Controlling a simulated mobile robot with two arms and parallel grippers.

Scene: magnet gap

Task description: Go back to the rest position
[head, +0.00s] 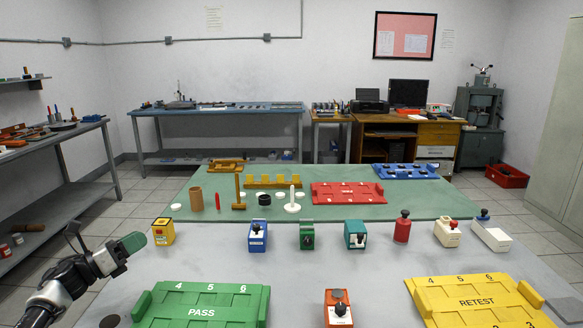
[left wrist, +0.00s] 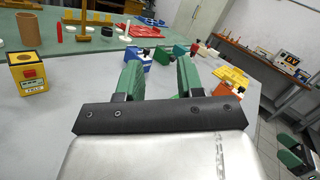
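My left gripper (head: 135,243) is in the head view at the left, above the grey table near the yellow block gauge. In the left wrist view its two green-padded fingers (left wrist: 160,78) stand apart with nothing held between them. The table objects seen past the fingers are farther off. My right gripper is out of the head view. At the lower right edge of the left wrist view, a second pair of green pads (left wrist: 292,150) shows, apart and empty, which looks like my right gripper.
The grey table (head: 270,268) bears a green PASS tray (head: 201,311), a yellow RETEST tray (head: 477,302) and an orange-and-white block (head: 338,308). A row of coloured blocks, including a yellow one (head: 163,232), stands behind. A green mat (head: 420,204) holds more parts.

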